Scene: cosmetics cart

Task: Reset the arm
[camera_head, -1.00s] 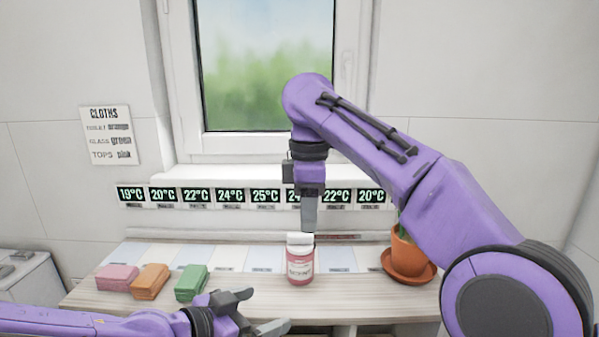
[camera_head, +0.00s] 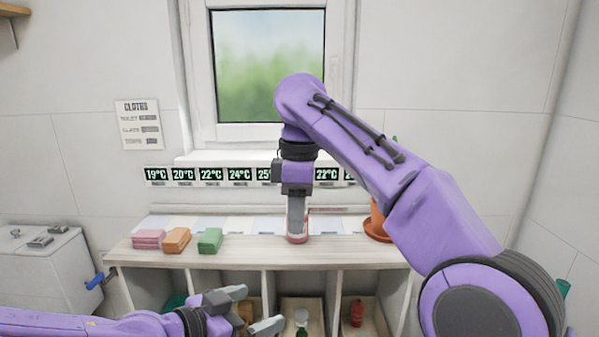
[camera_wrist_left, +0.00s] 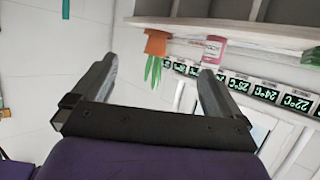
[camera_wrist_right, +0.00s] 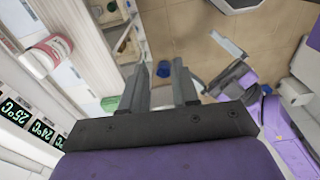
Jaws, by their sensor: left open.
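My left gripper (camera_head: 262,306) is open and empty, low in front of the cart. Its two spread fingers also show in the left wrist view (camera_wrist_left: 158,70). My right gripper (camera_head: 297,230) points down in the head view, overlapping a pink bottle (camera_head: 303,238) on the counter. In the right wrist view, its fingers (camera_wrist_right: 160,68) stand apart with nothing between them. The bottle is off to the side there (camera_wrist_right: 40,62), clear of the fingers. It also shows in the left wrist view (camera_wrist_left: 214,46).
The counter (camera_head: 250,260) holds pink (camera_head: 148,239), orange (camera_head: 175,240) and green cloths (camera_head: 210,240). A potted plant (camera_head: 377,222) stands at its right, partly behind my arm. Shelf compartments below hold several items, including a red bottle (camera_head: 357,313). A white cabinet (camera_head: 40,270) stands left.

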